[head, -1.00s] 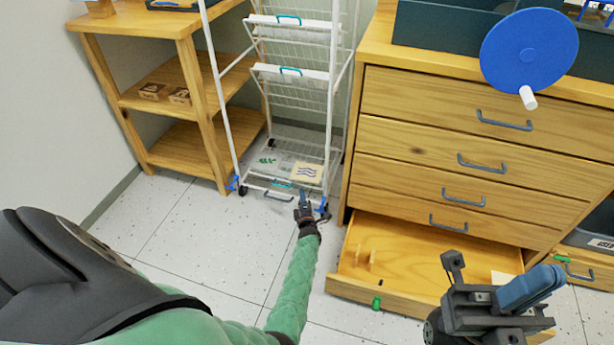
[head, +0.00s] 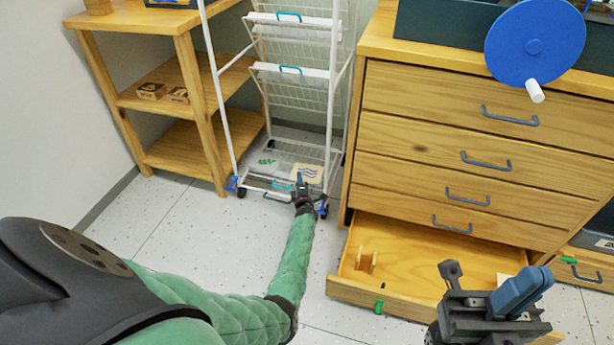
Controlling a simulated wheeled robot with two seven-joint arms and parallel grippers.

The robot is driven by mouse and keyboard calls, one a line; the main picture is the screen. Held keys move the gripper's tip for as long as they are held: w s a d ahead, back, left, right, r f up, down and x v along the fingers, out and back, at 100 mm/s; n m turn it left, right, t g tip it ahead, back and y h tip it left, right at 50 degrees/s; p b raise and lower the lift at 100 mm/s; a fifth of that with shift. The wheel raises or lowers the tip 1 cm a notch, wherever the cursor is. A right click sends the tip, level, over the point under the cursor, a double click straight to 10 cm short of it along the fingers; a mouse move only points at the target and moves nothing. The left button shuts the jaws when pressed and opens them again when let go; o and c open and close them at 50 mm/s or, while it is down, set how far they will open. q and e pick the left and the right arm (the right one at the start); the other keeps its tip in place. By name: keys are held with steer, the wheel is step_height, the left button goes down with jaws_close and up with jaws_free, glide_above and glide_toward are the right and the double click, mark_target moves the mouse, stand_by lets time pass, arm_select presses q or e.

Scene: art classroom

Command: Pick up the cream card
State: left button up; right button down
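A cream card (head: 311,170) with dark wavy lines lies on the bottom shelf of the white wire rack (head: 284,184), at its right front. My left gripper (head: 301,181) is at the front edge of this shelf, over the card's near left edge and hiding part of it. It is too small to tell whether its fingers are apart or touch the card. My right gripper (head: 487,283) is open and empty, in front of the pulled-out bottom drawer (head: 420,270). A pale flat piece (head: 504,279) shows in that drawer, partly hidden by the gripper.
A sheet with a green print (head: 266,162) lies left of the card. Wire shelves hang above. A wooden shelf unit (head: 195,95) stands left and a drawer chest (head: 450,130) right, with a blue disc (head: 535,48) above it. The floor (head: 185,235) in front is clear.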

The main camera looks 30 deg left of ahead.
arm_select(q)
steer(key=shift+c, duration=0.2)
jaws_close()
